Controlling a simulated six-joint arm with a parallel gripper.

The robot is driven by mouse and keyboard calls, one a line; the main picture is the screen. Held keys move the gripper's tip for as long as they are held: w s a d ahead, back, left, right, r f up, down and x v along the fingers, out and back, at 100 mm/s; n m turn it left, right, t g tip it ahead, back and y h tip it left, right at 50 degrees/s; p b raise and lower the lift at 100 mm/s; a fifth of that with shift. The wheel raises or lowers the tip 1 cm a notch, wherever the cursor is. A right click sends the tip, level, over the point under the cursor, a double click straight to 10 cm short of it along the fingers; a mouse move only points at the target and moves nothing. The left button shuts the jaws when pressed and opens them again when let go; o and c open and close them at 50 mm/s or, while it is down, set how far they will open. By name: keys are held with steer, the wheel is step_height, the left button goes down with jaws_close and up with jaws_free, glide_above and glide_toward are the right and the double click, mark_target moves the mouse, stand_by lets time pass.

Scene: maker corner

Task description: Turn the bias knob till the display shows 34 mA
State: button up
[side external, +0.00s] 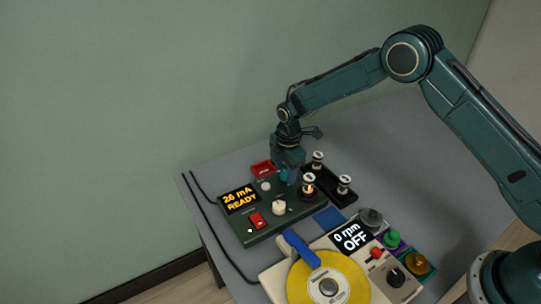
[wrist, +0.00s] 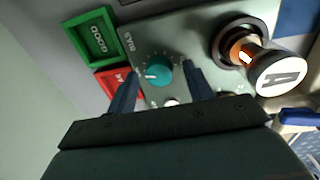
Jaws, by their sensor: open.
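The tube tester (side external: 285,226) is a dark green box, and its display (side external: 240,200) reads "26 mA READY" in orange. The bias knob (wrist: 159,73) is teal with a white mark and a ring of dots, beside the word BIAS. My gripper (wrist: 161,69) is open, with one finger on either side of the knob and visible gaps between. In the side view my gripper (side external: 287,176) points down over the back of the tester and mostly hides the knob. A tube marked A (wrist: 270,69) glows in the socket to the right of the knob.
A cream knob (side external: 278,208) and red switch (side external: 257,221) are on the tester. A black tray (side external: 334,194) holds spare tubes. Green GOOD (wrist: 92,36) and red (wrist: 117,85) bins stand beside it. A turntable with a yellow record (side external: 302,282) is in front.

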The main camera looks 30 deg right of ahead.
steer(key=c, duration=1)
steer(key=shift+m, duration=0.5)
steer(key=m, duration=0.2)
steer(key=shift+m, duration=0.4)
steer(key=m, duration=0.8)
steer(key=shift+w+h, duration=0.1)
steer(key=shift+h, duration=0.2)
steer(key=shift+m+g, duration=0.3)
steer(key=shift+m, duration=1.7)
